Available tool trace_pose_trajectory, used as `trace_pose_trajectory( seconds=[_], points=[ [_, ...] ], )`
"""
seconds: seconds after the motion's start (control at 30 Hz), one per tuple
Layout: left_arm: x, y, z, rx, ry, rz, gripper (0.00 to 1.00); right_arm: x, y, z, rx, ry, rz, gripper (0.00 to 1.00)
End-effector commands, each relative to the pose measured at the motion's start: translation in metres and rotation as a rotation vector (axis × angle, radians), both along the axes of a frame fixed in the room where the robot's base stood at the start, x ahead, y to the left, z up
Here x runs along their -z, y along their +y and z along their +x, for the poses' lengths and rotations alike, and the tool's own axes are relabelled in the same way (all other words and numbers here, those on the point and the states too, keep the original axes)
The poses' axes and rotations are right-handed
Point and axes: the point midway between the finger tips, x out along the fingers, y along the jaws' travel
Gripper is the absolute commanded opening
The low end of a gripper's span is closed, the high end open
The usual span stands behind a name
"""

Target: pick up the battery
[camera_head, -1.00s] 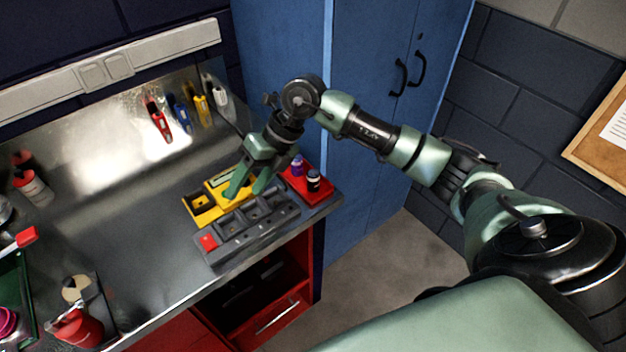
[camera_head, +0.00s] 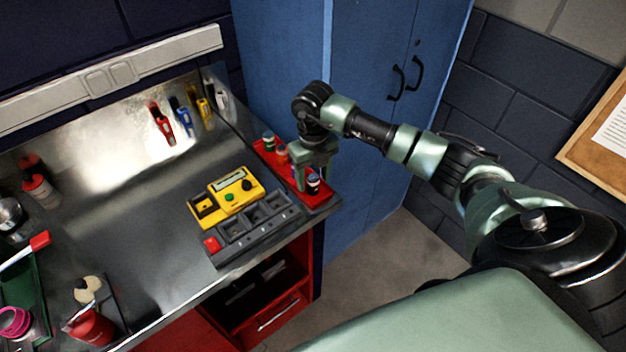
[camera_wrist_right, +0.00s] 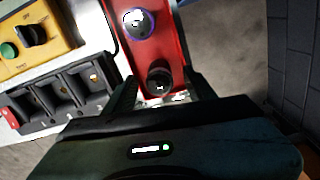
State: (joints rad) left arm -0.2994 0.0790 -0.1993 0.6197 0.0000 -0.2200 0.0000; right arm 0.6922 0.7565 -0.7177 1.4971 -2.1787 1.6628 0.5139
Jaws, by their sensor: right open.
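A red tray (camera_head: 318,201) at the right end of the bench holds several upright batteries. A dark battery (camera_head: 313,185) stands nearest the tray's front end, and one with an orange top (camera_head: 282,156) and one with a green band (camera_head: 268,141) stand farther back. My right gripper (camera_head: 308,176) is over the tray, pointing down, open. In the right wrist view, the dark battery (camera_wrist_right: 158,80) shows between the open fingers of the gripper (camera_wrist_right: 162,92); whether they touch it cannot be told. A purple-rimmed battery (camera_wrist_right: 138,22) stands farther along the tray. My left gripper is not in view.
A yellow tester (camera_head: 236,190) and a grey charger (camera_head: 262,222) with empty-looking slots and a red button stand left of the tray. A blue cabinet (camera_head: 365,110) is behind the bench's right end. The bench middle is clear.

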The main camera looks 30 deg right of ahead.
Motion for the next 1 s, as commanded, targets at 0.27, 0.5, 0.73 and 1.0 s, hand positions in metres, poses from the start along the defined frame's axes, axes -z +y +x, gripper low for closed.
trace_pose_trajectory(
  seconds=[0.27,0.5,0.73,1.0],
  points=[
    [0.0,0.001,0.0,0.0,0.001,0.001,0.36,0.002,0.0,0.0,-0.001,0.0,0.0,0.38],
    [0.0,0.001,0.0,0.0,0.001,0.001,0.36,0.001,0.0,0.0,-0.001,-0.001,0.001,0.0],
    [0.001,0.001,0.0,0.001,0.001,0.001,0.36,0.0,0.0,0.001,0.0,-0.002,0.001,0.0],
    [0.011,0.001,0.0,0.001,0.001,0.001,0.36,-0.025,0.0,0.002,-0.001,-0.006,0.0,0.0]
  ],
)
